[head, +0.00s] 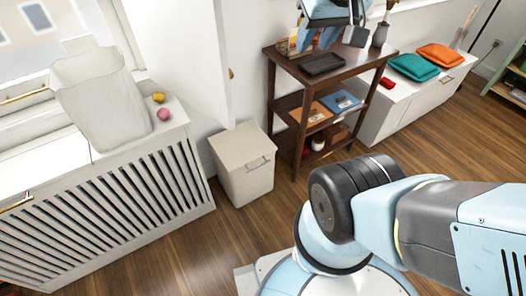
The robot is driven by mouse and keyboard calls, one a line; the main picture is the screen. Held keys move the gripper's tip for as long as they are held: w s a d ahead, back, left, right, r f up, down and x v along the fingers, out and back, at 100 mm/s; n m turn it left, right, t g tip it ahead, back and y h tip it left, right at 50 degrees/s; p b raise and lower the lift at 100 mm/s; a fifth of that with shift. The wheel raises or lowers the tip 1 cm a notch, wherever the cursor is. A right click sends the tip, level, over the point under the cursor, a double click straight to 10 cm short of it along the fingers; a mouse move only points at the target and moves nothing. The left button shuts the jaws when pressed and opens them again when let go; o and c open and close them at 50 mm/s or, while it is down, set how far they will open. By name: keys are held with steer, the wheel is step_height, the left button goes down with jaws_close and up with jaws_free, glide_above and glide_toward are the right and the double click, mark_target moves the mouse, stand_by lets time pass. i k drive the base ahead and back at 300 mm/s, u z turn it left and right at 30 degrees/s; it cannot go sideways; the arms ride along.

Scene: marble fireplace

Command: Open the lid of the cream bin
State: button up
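The cream bin (245,185) stands upright on the wood floor, between the slatted radiator cover and the dark shelf. Its lid (237,145) lies flat and closed on top. A small handle (258,163) shows near the top of its front face. My gripper (316,44) is at the top edge of the view, over the shelf in the picture and apart from the bin. Its two light blue fingers are spread with a gap and hold nothing that I can see. Its upper part is cut off by the frame.
The dark wooden shelf (290,60) holds a black tray (322,64) and books. A slatted radiator cover (110,205) on the left bears a pale tapered container (100,98) and two small balls. A white bench (410,105) is behind. Floor in front of the bin is clear.

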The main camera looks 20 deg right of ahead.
mark_target(238, 147)
steer(key=k, duration=1.2)
steer(key=u, duration=0.45)
steer(key=i, duration=0.95)
